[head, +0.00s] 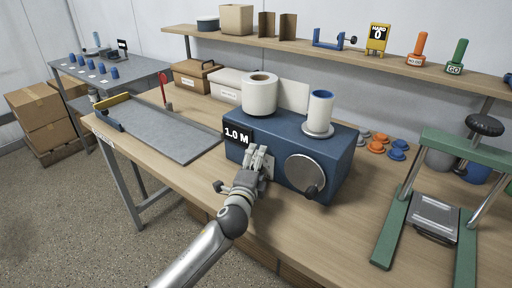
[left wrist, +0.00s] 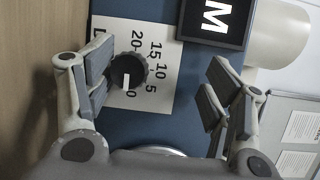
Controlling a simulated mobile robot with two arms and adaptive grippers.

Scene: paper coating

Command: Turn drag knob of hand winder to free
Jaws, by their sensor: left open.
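The hand winder (head: 330,160) is a blue box on the wooden bench, with a black "1.0 M" display (head: 237,136) and a silver crank disc (head: 305,172) on its front. The drag knob (left wrist: 128,70) is small, round and black, on a white scale plate (left wrist: 158,88) marked 20, 15, 10, 5, 0. Its white mark points down in the left wrist view, close to the 0. My left gripper (head: 260,158) is at the winder's front and hides the knob in the head view. In the wrist view the gripper (left wrist: 160,88) is open, with the knob between its fingers, nearer the left finger.
A white paper roll (head: 260,96) and a smaller roll (head: 320,108) stand on the winder. A grey tray (head: 160,132) lies to the left. A green-framed press (head: 435,215) and several orange and blue caps (head: 377,147) are to the right.

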